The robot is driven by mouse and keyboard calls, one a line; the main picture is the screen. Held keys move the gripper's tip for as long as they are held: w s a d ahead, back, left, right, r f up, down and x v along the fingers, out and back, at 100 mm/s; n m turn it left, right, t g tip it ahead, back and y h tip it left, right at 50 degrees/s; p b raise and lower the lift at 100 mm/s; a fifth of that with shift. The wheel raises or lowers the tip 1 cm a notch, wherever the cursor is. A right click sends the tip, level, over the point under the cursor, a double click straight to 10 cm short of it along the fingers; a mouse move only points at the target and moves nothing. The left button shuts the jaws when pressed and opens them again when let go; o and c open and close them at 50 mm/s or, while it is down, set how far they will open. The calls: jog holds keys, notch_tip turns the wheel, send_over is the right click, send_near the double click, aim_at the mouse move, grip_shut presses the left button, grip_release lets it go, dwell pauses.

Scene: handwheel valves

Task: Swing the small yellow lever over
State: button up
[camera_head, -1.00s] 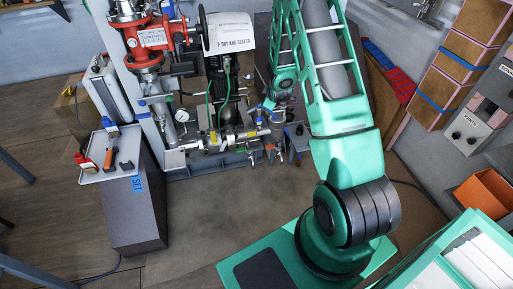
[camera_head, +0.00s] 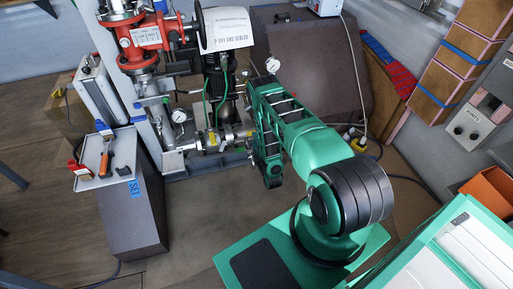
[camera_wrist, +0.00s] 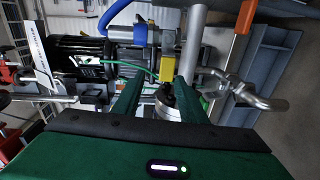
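A small yellow part (camera_head: 213,138), which looks like the yellow lever, sits on the metal pipework left of my arm in the head view. In the wrist view a yellow piece (camera_wrist: 167,66) shows just beyond the fingertips, nearer the right finger; I cannot tell whether it is the same part or touches the finger. My gripper (camera_wrist: 160,85) has its two green fingers apart, with a dark knob and a round metal fitting visible between them.
A pressure gauge (camera_head: 179,115) and a red valve body (camera_head: 140,36) stand left of the pipework. A tool tray (camera_head: 90,180) lies at left.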

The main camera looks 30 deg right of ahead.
jog(key=shift+t+h, duration=0.3)
jog(key=shift+t, duration=0.1)
jog(key=shift+w+d+f, duration=0.25)
jog(key=shift+w+f, duration=0.1)
jog(key=shift+w, duration=0.55)
jog(key=shift+w+d+f, duration=0.2)
jog(key=shift+w+f, duration=0.15)
jog(key=shift+w, duration=0.55)
jog(key=shift+w+d+f, duration=0.25)
jog(key=shift+w+f, duration=0.1)
jog(key=shift+w, duration=0.55)
jog(key=shift+w, duration=0.1)
jog(key=c, duration=0.8)
